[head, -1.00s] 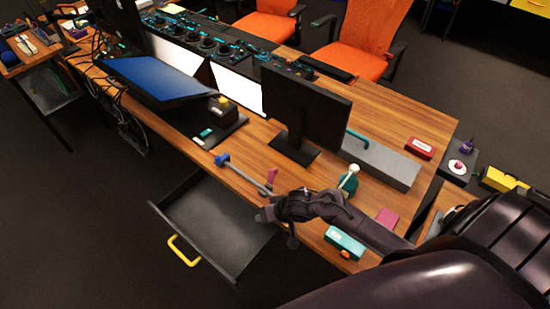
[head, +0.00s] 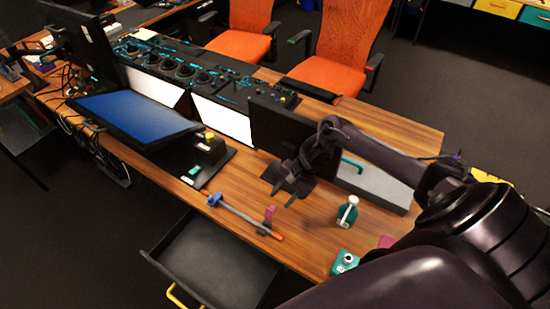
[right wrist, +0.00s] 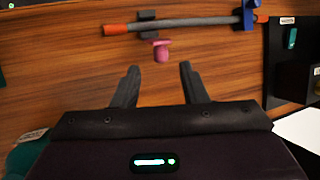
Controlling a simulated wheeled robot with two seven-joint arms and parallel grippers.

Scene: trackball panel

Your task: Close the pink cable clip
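The pink cable clip (head: 270,214) stands up beside a grey rod (head: 240,214) with orange ends, near the desk's front edge. In the right wrist view the pink clip (right wrist: 161,50) sticks out from a dark base (right wrist: 148,22) at the rod, and its flap appears raised. A blue clip (head: 214,200) sits around the rod's other end. My right gripper (head: 287,193) is above the desk in front of the monitor, apart from the clip. Its two fingers (right wrist: 158,80) are spread and empty, with the clip beyond the tips. My left gripper is out of view.
A black monitor (head: 275,125) stands behind my right gripper. A green bottle-like object (head: 347,214) and a teal box (head: 343,262) stand to the right. An open drawer (head: 205,262) juts out below the front edge.

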